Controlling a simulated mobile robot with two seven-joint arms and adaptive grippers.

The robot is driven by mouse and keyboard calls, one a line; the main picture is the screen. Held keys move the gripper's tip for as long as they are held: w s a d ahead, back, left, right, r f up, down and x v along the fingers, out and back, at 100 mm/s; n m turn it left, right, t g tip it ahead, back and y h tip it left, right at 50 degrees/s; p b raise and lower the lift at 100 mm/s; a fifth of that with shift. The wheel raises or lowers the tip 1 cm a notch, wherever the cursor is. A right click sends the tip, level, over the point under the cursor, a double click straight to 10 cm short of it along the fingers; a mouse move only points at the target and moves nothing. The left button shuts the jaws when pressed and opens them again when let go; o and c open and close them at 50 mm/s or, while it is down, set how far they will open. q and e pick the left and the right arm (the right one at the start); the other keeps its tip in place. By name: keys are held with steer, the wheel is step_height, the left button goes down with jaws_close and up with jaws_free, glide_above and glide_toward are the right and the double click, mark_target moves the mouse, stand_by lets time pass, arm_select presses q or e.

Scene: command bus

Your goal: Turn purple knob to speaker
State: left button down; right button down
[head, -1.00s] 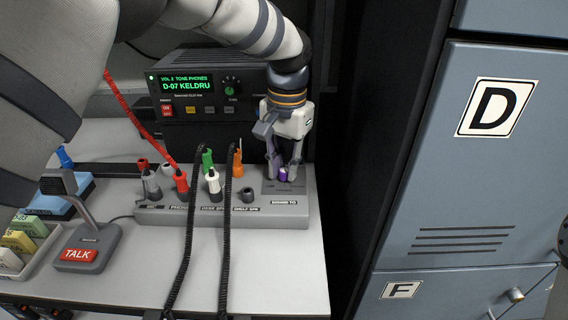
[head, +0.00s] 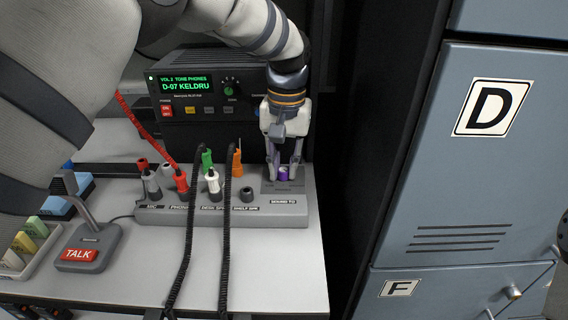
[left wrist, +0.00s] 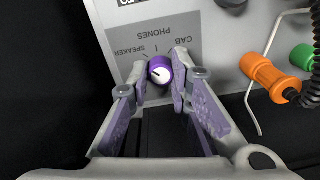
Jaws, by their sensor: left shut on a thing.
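The purple knob (head: 283,174) stands on a dark grey plate (left wrist: 196,38) at the right end of the grey panel box (head: 160,214). In the left wrist view the purple knob (left wrist: 160,69) has a white face with a small dark mark, whose exact aim is hard to read. SPEAKER, PHONES and CAB are printed around it, with SPEAKER on the left there. My left gripper (head: 283,172) reaches down from above, its fingers shut on either side of the knob. My right gripper is not in view.
Coloured plugs, including an orange one (left wrist: 270,77), stand on the panel box left of the knob. Two black coiled cords hang over its front. A radio (head: 205,90) stands behind. A dark gap and blue-grey lockers (head: 460,180) lie to the right.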

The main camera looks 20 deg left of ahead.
mark_target(286, 169)
arm_select(q)
steer(key=c, duration=1.5)
jaws_free()
steer(key=shift+o, duration=0.2)
step_height(286, 169, up, 12)
steer(key=shift+d, duration=0.15)
